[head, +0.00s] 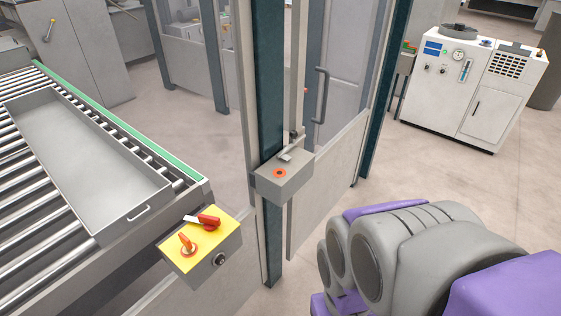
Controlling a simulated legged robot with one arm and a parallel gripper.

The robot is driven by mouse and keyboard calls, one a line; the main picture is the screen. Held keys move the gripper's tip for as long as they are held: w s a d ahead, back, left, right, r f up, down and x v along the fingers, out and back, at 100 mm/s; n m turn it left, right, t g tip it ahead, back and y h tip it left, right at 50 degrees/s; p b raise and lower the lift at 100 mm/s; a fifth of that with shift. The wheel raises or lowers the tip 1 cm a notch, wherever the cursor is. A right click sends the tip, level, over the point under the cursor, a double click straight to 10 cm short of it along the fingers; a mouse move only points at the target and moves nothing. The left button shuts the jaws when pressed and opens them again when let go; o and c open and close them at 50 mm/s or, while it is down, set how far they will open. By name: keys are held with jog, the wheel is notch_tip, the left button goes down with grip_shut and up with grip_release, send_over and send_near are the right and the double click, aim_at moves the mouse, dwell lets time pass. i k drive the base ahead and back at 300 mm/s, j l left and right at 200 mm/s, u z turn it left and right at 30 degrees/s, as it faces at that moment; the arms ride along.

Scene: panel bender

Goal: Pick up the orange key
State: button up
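The orange key (186,242) stands upright on the yellow top (213,246) of a small grey control box. Its base sits in a round metal and orange ring, perhaps a lock; how far it goes in cannot be told. A red-handled piece with a pale end (205,221) lies or is mounted just behind it on the same yellow face. My arm shows at the lower right as grey and purple links, well to the right of the key. My gripper's fingers are not in view.
A roller conveyor (75,235) with a grey metal tray (85,150) is at left. A fenced door and a white machine (475,90) are behind. Floor is clear at right.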

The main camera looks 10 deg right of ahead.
aim_at(188, 248)
jog(key=l+u, duration=0.1)
jog(key=u, duration=0.35)
jog(key=l+u, duration=0.15)
jog(key=u, duration=0.35)
jog(key=l+u, duration=0.15)
jog(key=u, duration=0.3)
jog(key=l+u, duration=0.1)
jog(key=u, duration=0.4)
